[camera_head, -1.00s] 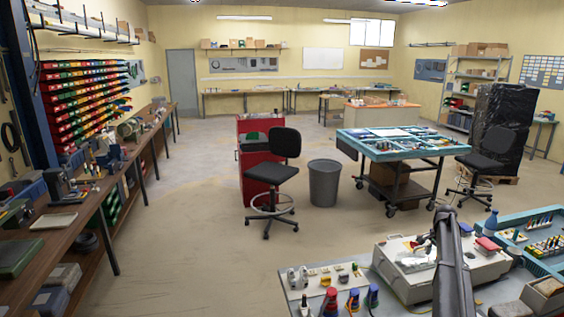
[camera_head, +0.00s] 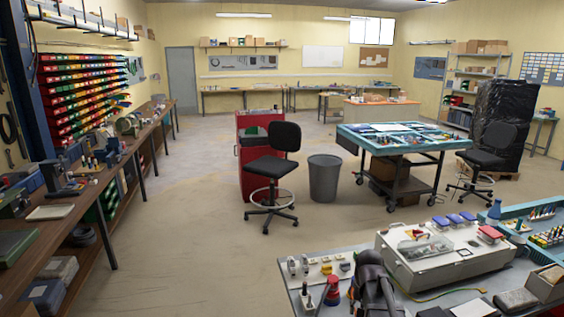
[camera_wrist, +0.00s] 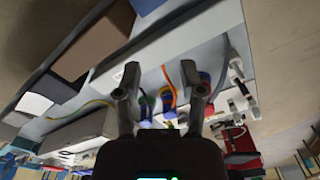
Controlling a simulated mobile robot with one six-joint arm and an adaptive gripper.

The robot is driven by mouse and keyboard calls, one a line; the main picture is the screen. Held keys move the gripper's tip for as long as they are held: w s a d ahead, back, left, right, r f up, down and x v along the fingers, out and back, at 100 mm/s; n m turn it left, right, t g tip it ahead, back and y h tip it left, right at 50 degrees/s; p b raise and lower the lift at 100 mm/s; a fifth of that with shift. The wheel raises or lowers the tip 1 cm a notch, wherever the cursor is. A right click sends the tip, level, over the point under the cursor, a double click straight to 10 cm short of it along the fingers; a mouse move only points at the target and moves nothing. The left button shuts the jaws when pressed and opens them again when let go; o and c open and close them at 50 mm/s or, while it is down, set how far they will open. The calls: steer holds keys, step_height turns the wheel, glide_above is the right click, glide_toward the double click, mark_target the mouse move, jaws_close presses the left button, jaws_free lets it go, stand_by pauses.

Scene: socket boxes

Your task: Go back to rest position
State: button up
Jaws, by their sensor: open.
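My gripper (camera_wrist: 160,78) is open and empty in the wrist view, its two fingers spread apart. Small coloured plugs, red and blue (camera_wrist: 205,82) among them, show beyond and around the fingers, with an orange cable nearby. In the head view my dark arm is folded low at the front of the workbench (camera_head: 330,265); I cannot make out the fingertips there. The light grey socket box (camera_head: 470,262) stands to the right of the arm, clear of it, with blue covers (camera_head: 453,218) and a red cover (camera_head: 490,232) along its back edge.
A red plug (camera_head: 332,288) stands on the bench just left of my arm. A yellow-green cable (camera_head: 432,295) lies in front of the socket box. An open cardboard box (camera_head: 548,281) is at right. Beyond the bench are a grey bin (camera_head: 324,178), chairs and free floor.

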steer(key=s+a+f+n+b, duration=0.1)
steer(key=s+a+f+n, duration=0.1)
steer(key=s+a, duration=0.4)
steer(key=s+n, duration=0.1)
steer(key=s, duration=0.3)
steer(key=shift+s+a+b, duration=0.3)
steer(key=shift+s+a, duration=0.05)
steer(key=shift+f, duration=0.1)
stand_by(1.3)
